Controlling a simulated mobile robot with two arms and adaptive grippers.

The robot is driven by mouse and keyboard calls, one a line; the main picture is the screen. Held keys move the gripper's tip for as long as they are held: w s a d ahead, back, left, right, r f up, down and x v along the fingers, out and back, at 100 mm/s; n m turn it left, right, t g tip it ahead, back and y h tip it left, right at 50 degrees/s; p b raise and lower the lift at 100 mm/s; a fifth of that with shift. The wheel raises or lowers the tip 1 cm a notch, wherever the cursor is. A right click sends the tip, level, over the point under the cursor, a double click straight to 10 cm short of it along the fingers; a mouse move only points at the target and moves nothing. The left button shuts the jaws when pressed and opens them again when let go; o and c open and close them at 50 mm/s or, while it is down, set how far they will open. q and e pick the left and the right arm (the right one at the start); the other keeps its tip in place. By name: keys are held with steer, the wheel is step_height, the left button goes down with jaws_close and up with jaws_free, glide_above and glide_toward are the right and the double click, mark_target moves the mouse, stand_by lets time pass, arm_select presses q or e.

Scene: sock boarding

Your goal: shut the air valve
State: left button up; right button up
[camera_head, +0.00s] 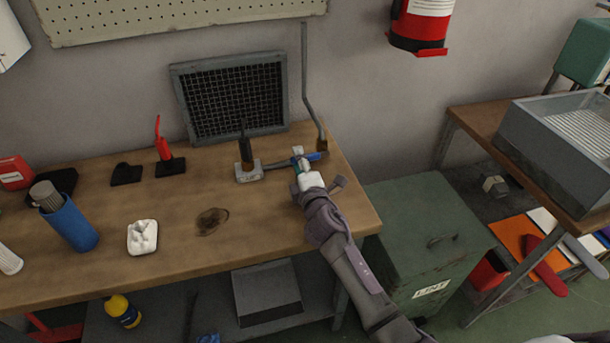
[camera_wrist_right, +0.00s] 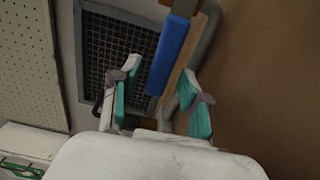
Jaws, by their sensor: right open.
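The air valve (camera_head: 322,144) sits at the back right of the workbench, at the foot of a grey pipe (camera_head: 307,80). Its blue lever (camera_head: 317,156) lies roughly sideways there; the lever also shows in the right wrist view (camera_wrist_right: 172,52). My right gripper (camera_head: 299,157) is open at the lever's left end. In the right wrist view its green-padded fingers (camera_wrist_right: 160,78) stand on either side of the lever's near end. I cannot tell whether they touch it. My left gripper is not in view.
A black-handled tool on a metal base (camera_head: 248,172) stands just left of my right gripper. A mesh panel (camera_head: 232,97) leans behind. A red-handled tool (camera_head: 163,150), blue cup (camera_head: 68,222) and white mould (camera_head: 142,237) are further left. A green bin (camera_head: 420,235) stands right of the bench.

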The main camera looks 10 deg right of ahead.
steer(key=s, duration=1.1)
steer(key=shift+s+d, duration=0.1)
steer(key=shift+d, duration=0.1)
